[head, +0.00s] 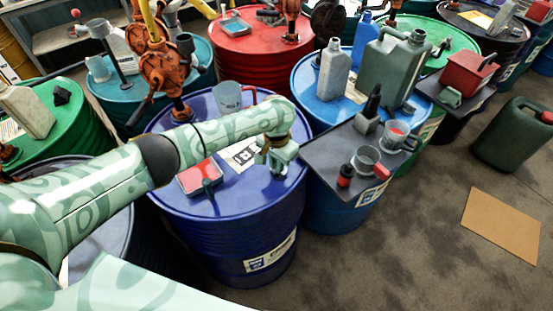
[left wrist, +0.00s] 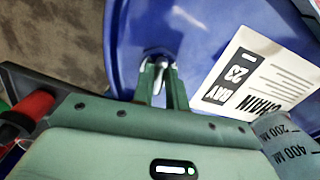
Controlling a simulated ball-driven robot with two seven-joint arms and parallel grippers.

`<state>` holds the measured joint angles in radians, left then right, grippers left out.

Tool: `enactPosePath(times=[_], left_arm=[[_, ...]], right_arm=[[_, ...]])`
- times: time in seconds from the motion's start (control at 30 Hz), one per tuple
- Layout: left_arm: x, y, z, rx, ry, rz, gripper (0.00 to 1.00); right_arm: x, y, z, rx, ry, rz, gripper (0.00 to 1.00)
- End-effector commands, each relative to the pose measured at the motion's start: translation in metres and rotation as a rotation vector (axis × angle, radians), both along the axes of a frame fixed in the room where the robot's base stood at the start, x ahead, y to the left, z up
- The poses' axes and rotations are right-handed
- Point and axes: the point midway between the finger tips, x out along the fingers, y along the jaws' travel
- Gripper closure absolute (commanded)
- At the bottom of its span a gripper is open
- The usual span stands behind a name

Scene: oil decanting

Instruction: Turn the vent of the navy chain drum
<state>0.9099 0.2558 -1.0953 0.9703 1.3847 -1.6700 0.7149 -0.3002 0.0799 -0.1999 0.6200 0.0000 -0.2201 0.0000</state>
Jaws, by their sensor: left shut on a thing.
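The navy drum (head: 222,235) stands upright in the middle of the head view. Its lid carries a white printed label (left wrist: 245,75) near my left gripper. My left gripper (head: 276,162) reaches over the lid and points down close to the drum's right rim. In the left wrist view its two green fingers (left wrist: 160,75) are shut on a small metal vent (left wrist: 158,53) that rises from the lid. In the head view the gripper hides the vent. My right gripper is in neither view.
A clear measuring jug (head: 228,97) and a red-topped tray (head: 200,177) stand on the navy lid. Right of it, a dark shelf (head: 325,165) holds cups. A blue drum (head: 305,72) with cans stands behind. Cardboard (head: 502,225) lies on open floor.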

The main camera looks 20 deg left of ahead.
Motion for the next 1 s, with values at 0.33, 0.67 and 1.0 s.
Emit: enactPosePath(times=[0.33,0.67,1.0], left_arm=[[0.000,0.001,0.004,-0.001,0.004,-0.278,1.00],[0.003,0.003,0.000,-0.002,0.000,-0.594,1.00],[0.005,0.003,0.000,-0.003,0.000,-0.918,1.00]], right_arm=[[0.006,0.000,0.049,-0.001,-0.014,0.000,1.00],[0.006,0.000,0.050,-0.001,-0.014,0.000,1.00],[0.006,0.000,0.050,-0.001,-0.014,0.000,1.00]])
